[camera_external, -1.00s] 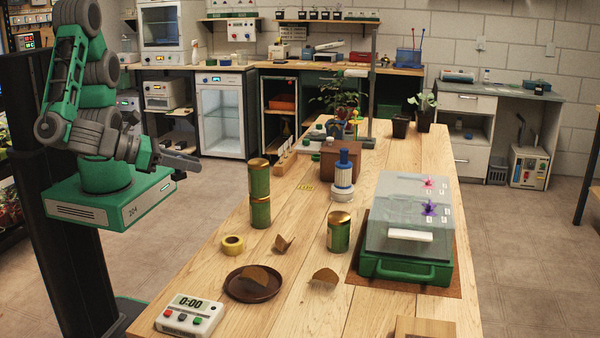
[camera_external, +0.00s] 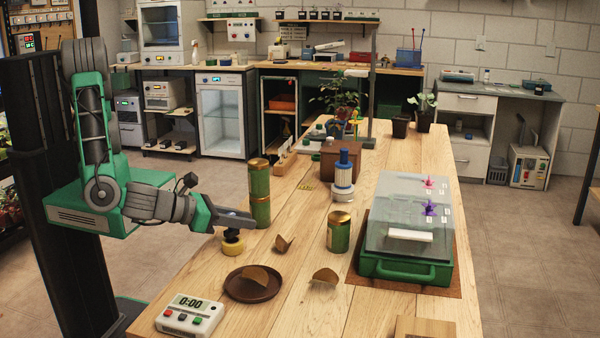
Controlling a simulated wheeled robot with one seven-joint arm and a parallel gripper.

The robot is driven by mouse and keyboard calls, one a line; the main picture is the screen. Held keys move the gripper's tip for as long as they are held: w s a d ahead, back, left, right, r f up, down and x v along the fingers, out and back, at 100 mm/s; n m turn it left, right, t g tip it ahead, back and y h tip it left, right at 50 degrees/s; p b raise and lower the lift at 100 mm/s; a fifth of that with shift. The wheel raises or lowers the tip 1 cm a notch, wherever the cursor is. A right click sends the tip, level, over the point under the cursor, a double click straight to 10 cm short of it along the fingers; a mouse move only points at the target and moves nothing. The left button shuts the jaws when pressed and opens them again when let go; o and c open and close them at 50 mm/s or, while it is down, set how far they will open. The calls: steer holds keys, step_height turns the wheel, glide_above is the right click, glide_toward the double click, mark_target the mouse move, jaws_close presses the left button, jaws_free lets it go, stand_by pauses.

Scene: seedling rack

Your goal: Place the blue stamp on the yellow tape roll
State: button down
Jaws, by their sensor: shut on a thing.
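The yellow tape roll (camera_external: 233,249) lies flat near the left edge of the wooden table. My gripper (camera_external: 238,221) is right above it, with its fingers pointing right. The fingers are shut on a small dark thing, which I take to be the blue stamp (camera_external: 232,235). It is upright beneath the fingers and over the roll, and its upper part is mostly hidden by them. I cannot tell whether its base touches the roll or hangs just above it.
A brown dish (camera_external: 254,294) and a timer (camera_external: 190,316) are in front. A single green can (camera_external: 338,232), a blue-and-white bottle (camera_external: 344,174) and a green case (camera_external: 405,267) stand to the right.

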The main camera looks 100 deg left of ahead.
steer(key=shift+f, duration=0.5)
steer(key=c, duration=1.2)
jaws_free()
steer(key=shift+f, duration=0.1)
steer(key=shift+s+d+r, duration=0.2)
steer(key=shift+d+r, duration=0.05)
steer(key=shift+d, duration=0.05)
steer(key=v, duration=1.1)
steer(key=shift+s+d+r, duration=0.1)
steer(key=shift+s, duration=0.05)
